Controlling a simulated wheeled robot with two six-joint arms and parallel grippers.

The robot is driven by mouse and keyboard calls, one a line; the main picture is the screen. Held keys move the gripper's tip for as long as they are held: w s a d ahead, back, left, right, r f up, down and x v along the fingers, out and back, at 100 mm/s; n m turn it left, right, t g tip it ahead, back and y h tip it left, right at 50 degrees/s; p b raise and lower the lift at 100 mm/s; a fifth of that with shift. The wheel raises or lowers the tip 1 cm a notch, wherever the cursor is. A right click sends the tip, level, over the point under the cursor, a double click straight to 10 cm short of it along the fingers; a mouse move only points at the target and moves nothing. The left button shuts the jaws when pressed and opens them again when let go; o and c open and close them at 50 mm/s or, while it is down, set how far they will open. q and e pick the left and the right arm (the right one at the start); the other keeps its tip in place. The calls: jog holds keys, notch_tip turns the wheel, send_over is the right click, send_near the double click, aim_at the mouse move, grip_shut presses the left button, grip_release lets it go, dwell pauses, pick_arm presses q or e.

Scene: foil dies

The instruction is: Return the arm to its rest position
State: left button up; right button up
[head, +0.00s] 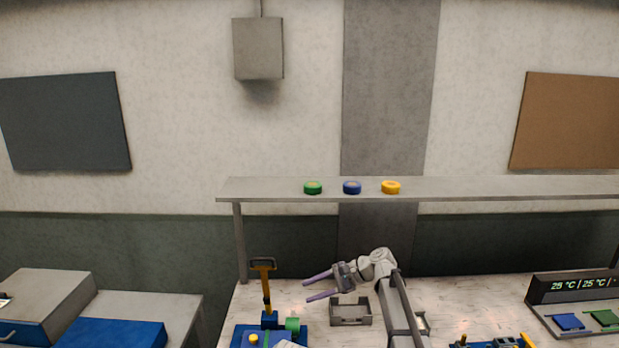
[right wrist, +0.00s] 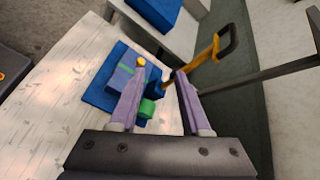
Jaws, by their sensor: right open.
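My right gripper (head: 314,287) is raised over the back of the table, fingers pointing left. Its two purple fingers are apart with nothing between them in the head view. In the right wrist view the open fingers (right wrist: 157,103) frame a blue press (right wrist: 102,97) farther off, with an orange lever and a green part. In the head view this press (head: 240,334) stands at the table's front left, and its lever (head: 266,290) is upright, left of the fingertips and apart from them. My left gripper is not in view.
A small grey tray (head: 350,320) sits below the right gripper. A shelf (head: 450,188) above holds green (head: 313,188), blue (head: 352,188) and yellow (head: 391,187) rolls or discs. A display (head: 574,287) and a tray with blue and green pieces are at right. A side table (head: 183,308) stands left.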

jog(key=s+a+f+n+g+h+b, duration=0.25)
jog(key=s+f+n+h+b, duration=0.4)
jog(key=s+f, duration=0.95)
jog(key=s+d+f+n+h+b, duration=0.2)
jog(key=s+d+f+n+h, duration=0.1)
jog(key=s, duration=0.5)
jog(key=s+d+f+n+t+h+b, duration=0.1)
jog(key=s+d+f+n+h+b, duration=0.1)
jog(key=s+n, duration=0.4)
jog(key=s+d+f+h, duration=0.1)
jog(key=s+d, duration=0.1)
jog(key=shift+s+h, duration=0.35)
jog(key=shift+s, duration=0.05)
